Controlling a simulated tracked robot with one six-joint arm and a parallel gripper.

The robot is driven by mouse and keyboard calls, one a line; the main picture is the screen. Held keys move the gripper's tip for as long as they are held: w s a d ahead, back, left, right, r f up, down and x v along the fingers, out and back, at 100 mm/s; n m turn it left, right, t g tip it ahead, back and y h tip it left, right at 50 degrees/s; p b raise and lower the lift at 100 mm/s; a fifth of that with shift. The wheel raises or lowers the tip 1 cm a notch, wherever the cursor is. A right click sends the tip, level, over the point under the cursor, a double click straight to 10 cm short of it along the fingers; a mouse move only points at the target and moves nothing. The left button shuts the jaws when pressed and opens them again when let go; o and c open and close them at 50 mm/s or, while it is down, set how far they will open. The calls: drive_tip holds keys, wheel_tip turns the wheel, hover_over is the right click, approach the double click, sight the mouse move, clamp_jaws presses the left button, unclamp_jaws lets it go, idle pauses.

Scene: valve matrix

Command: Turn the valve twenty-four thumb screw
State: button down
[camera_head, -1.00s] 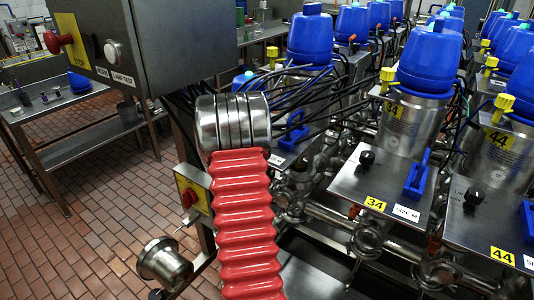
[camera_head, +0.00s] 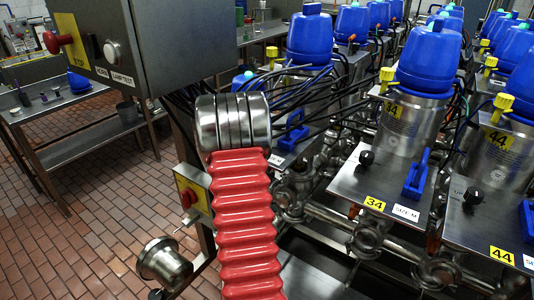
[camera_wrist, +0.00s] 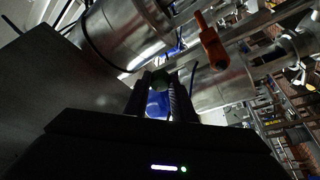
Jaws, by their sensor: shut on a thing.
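A steel valve cylinder (camera_wrist: 125,35) lies just beyond, at the upper left. In the head view, the blue-capped valve (camera_head: 310,38) at the left end of its row has a yellow knob (camera_head: 272,53); its number is not readable. My gripper is not visible there.
Valves with plates 34 (camera_head: 374,203) and 44 (camera_head: 501,255) stand at the right. A grey control box (camera_head: 175,40) with a red button is at the upper left. Black cables (camera_head: 290,85) run from it to the valves. An orange-red handle (camera_wrist: 210,42) is beyond my fingers.

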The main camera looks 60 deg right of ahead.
drive_tip(key=shift+n+t, duration=0.3)
drive_tip(key=shift+n, duration=0.2)
drive_tip(key=n+y, duration=0.1)
drive_tip(key=n, duration=0.2)
drive_tip(key=n+t+y, duration=0.1)
drive_tip(key=n, duration=0.1)
drive_tip(key=shift+r+n, duration=0.2)
drive_tip(key=shift+n, duration=0.2)
drive_tip(key=n+y, duration=0.1)
drive_tip(key=n, duration=0.2)
drive_tip(key=n+y, duration=0.1)
drive_tip(key=n, duration=0.1)
drive_tip(key=shift+n+y, duration=0.4)
drive_tip(key=shift+a, duration=0.1)
drive_tip(key=c, duration=1.8)
unclamp_jaws()
drive_tip(key=o, duration=0.3)
drive_tip(key=shift+r, duration=0.1)
